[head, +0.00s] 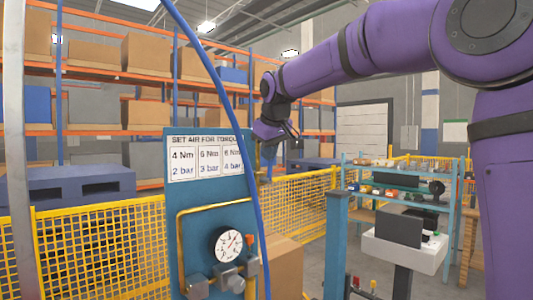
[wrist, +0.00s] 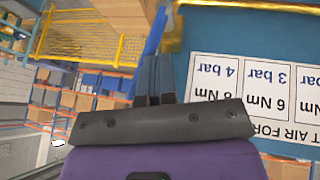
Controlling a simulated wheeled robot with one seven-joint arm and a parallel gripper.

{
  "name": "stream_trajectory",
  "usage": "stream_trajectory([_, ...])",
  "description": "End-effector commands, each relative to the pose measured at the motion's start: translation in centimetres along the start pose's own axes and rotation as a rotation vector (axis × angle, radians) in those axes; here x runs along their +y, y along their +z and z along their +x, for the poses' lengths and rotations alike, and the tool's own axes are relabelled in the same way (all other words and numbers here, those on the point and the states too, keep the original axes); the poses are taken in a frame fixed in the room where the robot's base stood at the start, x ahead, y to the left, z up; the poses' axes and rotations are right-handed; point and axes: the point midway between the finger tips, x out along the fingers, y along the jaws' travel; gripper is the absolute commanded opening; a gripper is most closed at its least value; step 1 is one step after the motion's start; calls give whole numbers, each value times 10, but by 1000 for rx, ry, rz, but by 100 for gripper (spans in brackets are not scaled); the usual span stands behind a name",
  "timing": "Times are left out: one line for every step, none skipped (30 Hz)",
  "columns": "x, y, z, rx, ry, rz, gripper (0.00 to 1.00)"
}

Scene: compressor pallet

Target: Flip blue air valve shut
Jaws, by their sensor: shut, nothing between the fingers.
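A blue panel (head: 190,220) carries a pressure chart (head: 208,158), a yellow pipe (head: 181,245) and a round white gauge (head: 226,245). Grey fittings (head: 228,277) sit below the gauge, with an orange upright part (head: 250,246) beside them. I cannot clearly pick out a blue valve lever in the head view. My gripper (head: 284,146) is shut and empty, high by the panel's upper right edge. In the wrist view its fingers (wrist: 154,78) are together, close to a blue strip (wrist: 156,32) that may be hose or lever. Whether they touch it I cannot tell.
A blue hose (head: 222,100) hangs in front of the panel. Yellow mesh fencing (head: 105,250) runs behind it. A workbench with small parts (head: 390,190) and a grey box on a stand (head: 405,240) are at right. Orange racks hold cartons behind.

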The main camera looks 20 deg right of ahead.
Motion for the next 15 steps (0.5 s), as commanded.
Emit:
stream_trajectory([5, 0, 1, -2, -25, 18, 0])
stream_trajectory([7, 0, 2, -2, -44, 28, 0])
stream_trajectory([10, 1, 2, -3, -71, 43, 0])
stream_trajectory([12, 1, 2, -3, -94, 54, 0])
stream_trajectory([14, 1, 3, -3, -118, 68, 0])
stream_trajectory([17, 2, 4, -5, -153, 86, 0])
stream_trajectory([19, 2, 5, -5, -179, 98, 0])
stream_trajectory([22, 2, 5, -6, -205, 112, 0])
stream_trajectory([25, 3, 6, -6, -238, 129, 0])
stream_trajectory([27, 3, 7, -7, -264, 142, 0])
stream_trajectory([29, 4, 8, -8, -289, 156, 0])
stream_trajectory([32, 4, 10, -9, -323, 172, 0])
stream_trajectory([34, 5, 11, -9, -349, 186, 0])
stream_trajectory([36, 5, 12, -10, -374, 199, 0])
stream_trajectory([39, 6, 13, -10, -408, 216, 0])
